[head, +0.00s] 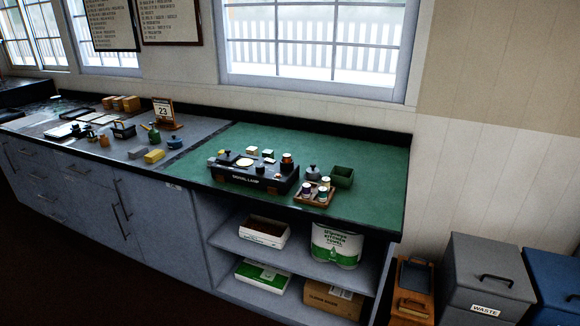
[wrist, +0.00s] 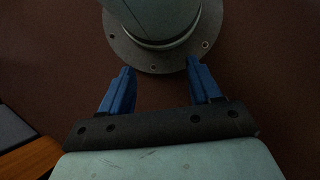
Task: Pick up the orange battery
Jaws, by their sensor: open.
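A small wooden tray (head: 305,200) on the green mat (head: 378,165) holds several short upright cylinders with pale or orange-brown tops. Another cylinder with an orange-brown band (head: 287,160) stands at the right end of a black lamp case (head: 235,180). At this size I cannot tell which of these, if any, is the orange battery. My gripper (wrist: 158,66) shows only in the wrist view. Its two blue fingers are apart with nothing between them, above dark red floor and away from the counter. The battery does not show there.
A dark green open box (head: 342,177) and a dark grey knobbed object (head: 312,172) stand beside the tray. A calendar (head: 164,112) and small items cover the grey counter at left. The mat's right part is clear. A grey waste bin (head: 485,275) stands right of the counter.

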